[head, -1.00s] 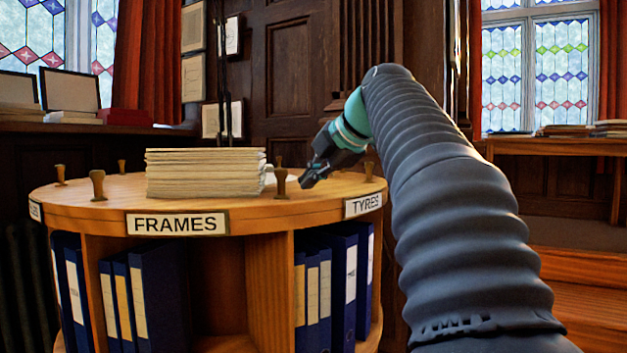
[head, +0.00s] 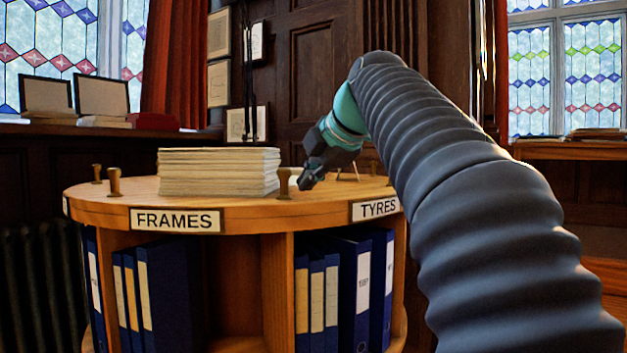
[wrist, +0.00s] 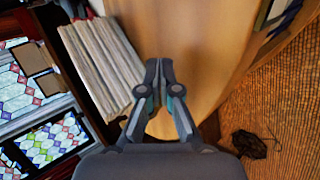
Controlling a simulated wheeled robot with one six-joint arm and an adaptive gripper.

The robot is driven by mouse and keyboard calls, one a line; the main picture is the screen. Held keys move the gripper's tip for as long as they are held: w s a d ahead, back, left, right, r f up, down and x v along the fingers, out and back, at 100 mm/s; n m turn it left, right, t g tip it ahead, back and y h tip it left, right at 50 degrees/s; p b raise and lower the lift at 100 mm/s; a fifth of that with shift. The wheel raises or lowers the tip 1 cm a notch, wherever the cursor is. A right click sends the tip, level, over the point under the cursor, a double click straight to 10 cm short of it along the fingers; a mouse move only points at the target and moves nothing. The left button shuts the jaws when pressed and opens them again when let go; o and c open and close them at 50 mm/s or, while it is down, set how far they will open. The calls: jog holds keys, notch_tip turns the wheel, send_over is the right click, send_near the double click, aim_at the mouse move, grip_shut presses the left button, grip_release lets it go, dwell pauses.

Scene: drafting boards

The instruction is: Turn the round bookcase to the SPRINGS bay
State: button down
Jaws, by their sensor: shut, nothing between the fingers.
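The round bookcase (head: 240,218) shows its FRAMES label (head: 175,220) left of centre and its TYRES label (head: 376,209) at the right. No SPRINGS label shows. Short brown pegs stand on its top: a near one (head: 284,183) and two at the left (head: 114,181). My gripper (head: 306,185) is shut and empty, low over the top, just right of the near peg. Whether it touches the peg I cannot tell. In the wrist view the shut fingers (wrist: 160,75) point over the wooden top (wrist: 205,35); the near peg does not show there.
A stack of papers (head: 218,172) sits on the top just left of the near peg; it is also close left of the fingers in the wrist view (wrist: 100,60). Blue binders (head: 160,295) fill the bays. A dark radiator (head: 40,290) stands at the left.

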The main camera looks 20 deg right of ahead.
jog(key=shift+a, duration=0.1)
jog(key=shift+m+h, duration=0.3)
jog(key=a, duration=0.5)
jog(key=shift+s+a, duration=0.1)
jog(key=shift+a, duration=0.3)
jog(key=shift+m+h, duration=0.4)
jog(key=shift+w+a+p, duration=0.15)
jog(key=shift+a+p, duration=0.1)
jog(key=shift+a, duration=1.2)
jog(key=shift+w+a+p, duration=0.15)
jog(key=shift+a+p, duration=0.05)
jog(key=shift+a, duration=1.25)
